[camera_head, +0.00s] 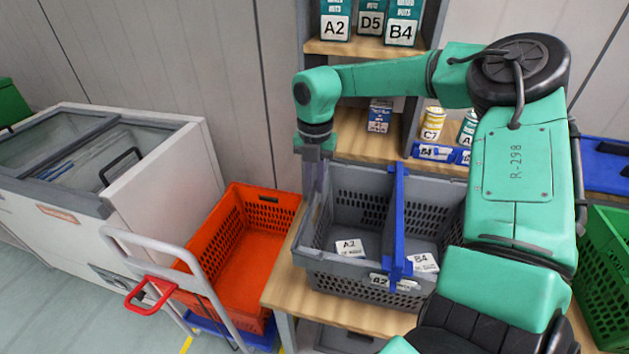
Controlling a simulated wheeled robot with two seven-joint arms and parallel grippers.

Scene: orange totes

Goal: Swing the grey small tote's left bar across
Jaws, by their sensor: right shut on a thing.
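The grey small tote (345,275) stands on a light wooden table, with white cards marked A2 and B4 inside it. Its left bar (309,226) is a grey strip along the left rim. A blue bar (398,225) runs front to back over the tote's middle. My right gripper (317,188) points down at the tote's back left corner. Its fingers are shut on the left bar, partly hiding its far end. My left gripper is out of view.
An orange tote (240,255) on a trolley with a pale handle (175,248) stands left of the table. Shelves (355,148) with boxes and cans rise behind. A green crate (606,270) is at the right. My right arm covers the table's right part.

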